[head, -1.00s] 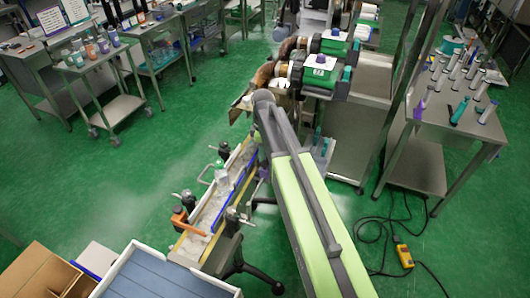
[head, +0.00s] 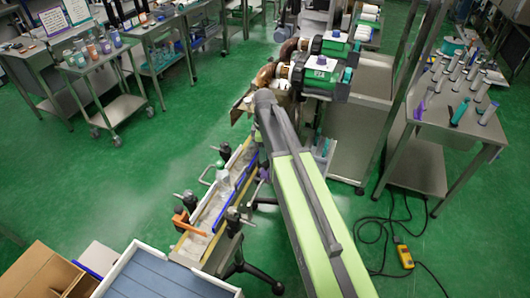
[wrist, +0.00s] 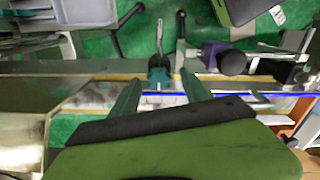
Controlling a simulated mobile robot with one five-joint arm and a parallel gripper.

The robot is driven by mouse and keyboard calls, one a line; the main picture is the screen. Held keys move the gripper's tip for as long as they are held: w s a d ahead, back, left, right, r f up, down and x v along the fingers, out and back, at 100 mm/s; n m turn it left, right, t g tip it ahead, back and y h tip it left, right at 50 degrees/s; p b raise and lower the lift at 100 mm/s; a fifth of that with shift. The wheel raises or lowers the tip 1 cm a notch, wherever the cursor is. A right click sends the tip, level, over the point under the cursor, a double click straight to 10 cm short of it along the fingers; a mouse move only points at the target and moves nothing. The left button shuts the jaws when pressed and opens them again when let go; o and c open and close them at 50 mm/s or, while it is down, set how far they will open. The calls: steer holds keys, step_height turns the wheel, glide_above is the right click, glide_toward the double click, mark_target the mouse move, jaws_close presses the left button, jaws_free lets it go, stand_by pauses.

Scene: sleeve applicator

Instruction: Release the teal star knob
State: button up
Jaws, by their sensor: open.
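The teal star knob (wrist: 159,78) shows in the wrist view, on a metal rail, with a metal shank above it. My gripper (wrist: 163,84) has its two green fingers spread apart. The knob sits in the gap between the fingertips, with space visible on both sides, nearer the left finger. I cannot tell how deep it lies. In the head view my arm covers the gripper, and I cannot make out the knob there.
A purple knob (wrist: 226,59) is right of the fingers. A blue strip (wrist: 240,95) runs along the rail. In the head view, an orange-handled clamp (head: 186,220) is on the long fixture. A yellow pendant (head: 404,256) with cable lies on the floor.

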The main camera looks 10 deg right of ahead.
step_height(320, 180, up, 17)
steer(key=p, duration=1.6)
steer(key=shift+f, duration=0.15)
steer(key=s+d+f+m+b, duration=0.1)
steer(key=s+f+m+b, duration=1.3)
steer(key=s+f+b, duration=0.2)
steer(key=shift+d, duration=0.15)
steer(key=shift+r, duration=0.1)
